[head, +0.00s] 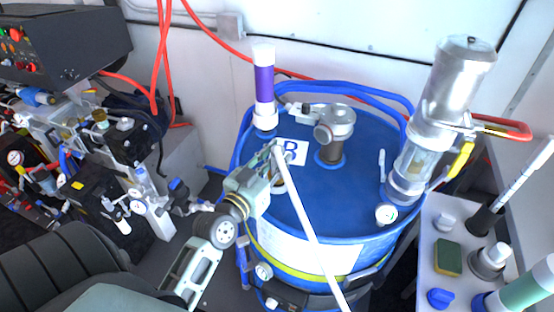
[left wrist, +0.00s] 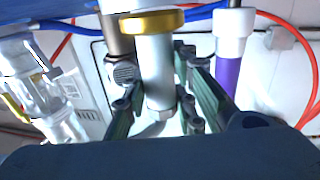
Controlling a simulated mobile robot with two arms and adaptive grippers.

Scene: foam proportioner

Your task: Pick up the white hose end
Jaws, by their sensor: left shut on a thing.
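The white hose (head: 310,225) runs as a straight, thin white line from beside the "B" label down to the bottom edge of the head view. My left gripper (head: 274,168) is at its upper end, over the blue drum (head: 240,125). In the left wrist view, my left gripper's fingers (left wrist: 160,100) stand on both sides of a white cylinder, the hose end (left wrist: 155,72), which has a gold collar (left wrist: 152,21). The fingers are shut on it. Exact contact with the drum top is hidden by the gripper. My right gripper is not in view.
A purple and white tube (head: 264,85) stands just behind my left gripper. A metal fitting (head: 334,125) and a tall silver cylinder (head: 455,80) stand on the drum. A grey side tray (head: 440,210) holds a sponge (head: 448,257). Gauges and valves crowd the left.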

